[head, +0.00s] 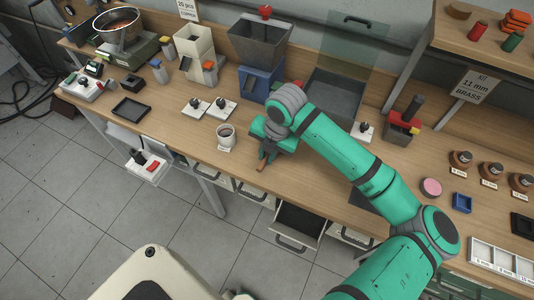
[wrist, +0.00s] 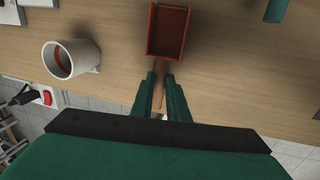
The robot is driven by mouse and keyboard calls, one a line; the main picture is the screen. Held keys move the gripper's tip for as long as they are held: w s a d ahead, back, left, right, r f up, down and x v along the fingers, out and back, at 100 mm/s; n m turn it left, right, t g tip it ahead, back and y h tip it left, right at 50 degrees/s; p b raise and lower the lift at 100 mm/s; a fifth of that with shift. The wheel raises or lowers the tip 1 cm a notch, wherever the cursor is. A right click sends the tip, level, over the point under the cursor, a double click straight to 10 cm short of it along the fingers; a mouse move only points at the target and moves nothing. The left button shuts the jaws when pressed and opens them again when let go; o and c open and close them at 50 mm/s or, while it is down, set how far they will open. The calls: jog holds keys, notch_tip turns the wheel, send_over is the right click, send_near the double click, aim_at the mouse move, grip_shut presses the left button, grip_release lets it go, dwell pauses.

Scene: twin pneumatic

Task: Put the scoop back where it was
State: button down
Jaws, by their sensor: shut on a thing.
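The scoop (wrist: 167,32) is an open orange-red box with a short tan handle, seen in the wrist view above the wooden bench. My gripper (wrist: 161,80) is shut on the handle, with the scoop's pan beyond the fingertips. In the head view my gripper (head: 266,152) is over the front part of the bench, and a small brown-orange piece of the scoop (head: 261,168) shows below it; my arm hides most of the scoop. Whether the scoop touches the bench is unclear.
A white cup (head: 226,137) stands close left of my gripper; it also shows in the wrist view (wrist: 70,59). Behind are two white plates with black knobs (head: 220,108) and a blue-based hopper (head: 259,83). An open drawer (head: 298,223) juts out below the bench front.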

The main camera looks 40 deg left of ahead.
jog(key=c, duration=1.7)
grip_release()
jog(key=shift+s, duration=0.1)
jog(key=shift+s, duration=0.1)
jog(key=r, duration=0.4)
jog(key=d+r, duration=0.1)
jog(key=r, duration=0.3)
jog(key=d+r, duration=0.1)
jog(key=r, duration=0.3)
jog(key=shift+w+d, duration=0.1)
jog(key=shift+w, duration=0.15)
jog(key=shift+w, duration=0.15)
jog(key=shift+d, duration=0.15)
